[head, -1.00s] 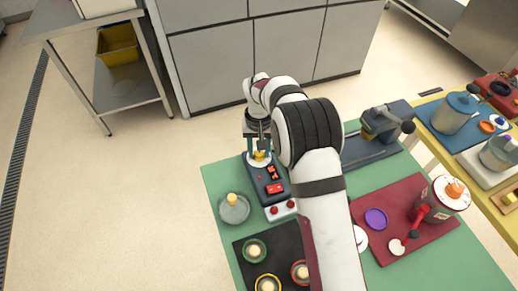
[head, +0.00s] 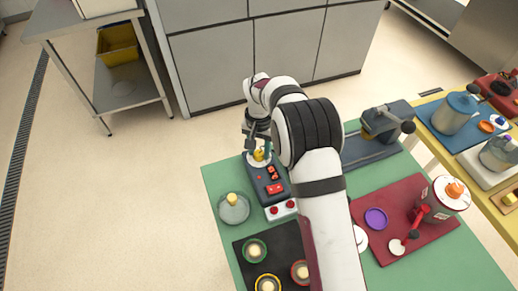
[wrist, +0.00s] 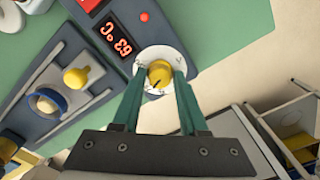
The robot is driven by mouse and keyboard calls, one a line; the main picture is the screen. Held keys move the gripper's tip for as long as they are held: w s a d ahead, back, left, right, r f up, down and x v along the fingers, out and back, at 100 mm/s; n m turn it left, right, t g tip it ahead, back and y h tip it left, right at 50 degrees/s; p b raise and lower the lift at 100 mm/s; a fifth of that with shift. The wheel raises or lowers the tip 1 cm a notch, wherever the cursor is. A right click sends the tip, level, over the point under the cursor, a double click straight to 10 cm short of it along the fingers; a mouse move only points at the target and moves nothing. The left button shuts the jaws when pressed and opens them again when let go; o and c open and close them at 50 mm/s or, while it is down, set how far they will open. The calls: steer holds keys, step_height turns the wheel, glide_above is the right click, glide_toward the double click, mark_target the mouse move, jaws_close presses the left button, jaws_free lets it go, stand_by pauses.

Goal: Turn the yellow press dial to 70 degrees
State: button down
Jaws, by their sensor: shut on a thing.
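The yellow press dial (wrist: 159,74) sits on a round white scale plate (wrist: 147,56) at the end of the dark control panel (wrist: 104,14). My gripper (wrist: 160,82) is shut on the dial, with a green finger on either side of it. A dark pointer mark shows on the dial. The panel's red display (wrist: 115,38) is lit and seems to read 63 °C, though it is turned in the picture. In the head view, the dial (head: 258,156) is partly hidden by my gripper (head: 258,150), which reaches down from above.
A black mat (head: 280,240) holds several round moulds. A dark press (head: 384,122) and a red mat (head: 405,205) lie to the right.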

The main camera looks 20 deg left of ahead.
mark_target(259, 153)
steer(key=shift+c, duration=2.2)
jaws_free()
steer(key=shift+r, duration=0.1)
step_height(259, 153, up, 16)
